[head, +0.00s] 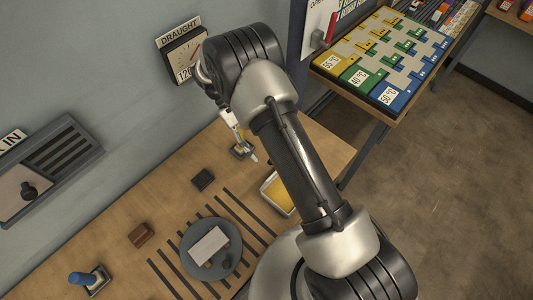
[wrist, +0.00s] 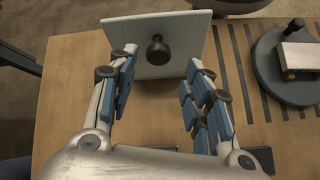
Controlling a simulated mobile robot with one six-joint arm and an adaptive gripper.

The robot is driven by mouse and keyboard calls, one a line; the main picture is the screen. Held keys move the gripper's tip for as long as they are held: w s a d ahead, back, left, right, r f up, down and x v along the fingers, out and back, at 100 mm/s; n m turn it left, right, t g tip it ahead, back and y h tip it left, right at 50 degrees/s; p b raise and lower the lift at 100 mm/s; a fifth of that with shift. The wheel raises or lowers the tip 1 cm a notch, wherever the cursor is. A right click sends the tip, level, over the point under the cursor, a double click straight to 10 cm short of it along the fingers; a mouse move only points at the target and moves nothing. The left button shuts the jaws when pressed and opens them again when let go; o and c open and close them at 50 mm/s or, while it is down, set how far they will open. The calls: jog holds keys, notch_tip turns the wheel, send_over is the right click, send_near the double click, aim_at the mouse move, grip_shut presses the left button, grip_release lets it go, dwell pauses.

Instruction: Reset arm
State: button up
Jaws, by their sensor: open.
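My gripper (wrist: 160,66) is open in the wrist view, its two blue-padded fingers spread apart. Between and beyond the fingertips is a pale square plate (wrist: 180,28) with a dark round knob (wrist: 157,49). The fingers overlap the plate's edges in the picture; I see no grip on it and cannot tell how far below it is.
A round grey turntable (head: 193,272) bears a pale block (head: 208,246) on the wooden bench (head: 110,262). A yellow-filled tray (head: 277,193), a brown block (head: 142,235) and a blue-handled stamp (head: 82,279) stand nearby. A wall gauge (head: 183,50) is close to my arm's bend. A coloured rack (head: 385,55) stands upper right.

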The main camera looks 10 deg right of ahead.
jog(key=shift+v, duration=1.2)
